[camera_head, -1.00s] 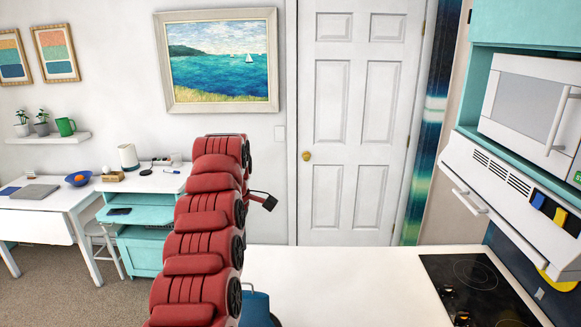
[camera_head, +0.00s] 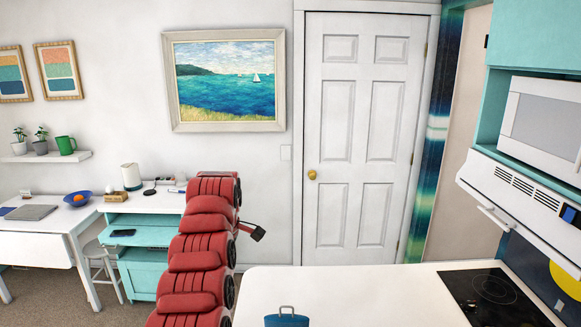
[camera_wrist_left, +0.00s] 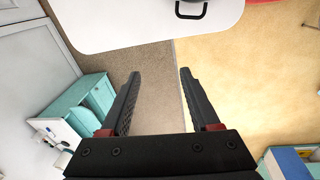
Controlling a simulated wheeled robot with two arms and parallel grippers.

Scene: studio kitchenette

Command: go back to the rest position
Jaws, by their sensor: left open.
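My left arm rises in front of the head view as a row of red segments. A small dark part, probably of my left gripper, sticks out to the right near its top. In the wrist view my left gripper (camera_wrist_left: 158,85) has its two black fingers wide apart, with nothing between them. Carpet and a pale yellow floor show below them. My right gripper is in neither view.
A white counter (camera_head: 350,293) with a black cooktop (camera_head: 490,297) lies right of the arm. A blue item with a handle (camera_head: 287,320) stands at its near edge. A desk (camera_head: 40,222), teal cabinet (camera_head: 143,270) and closed door (camera_head: 362,140) are beyond.

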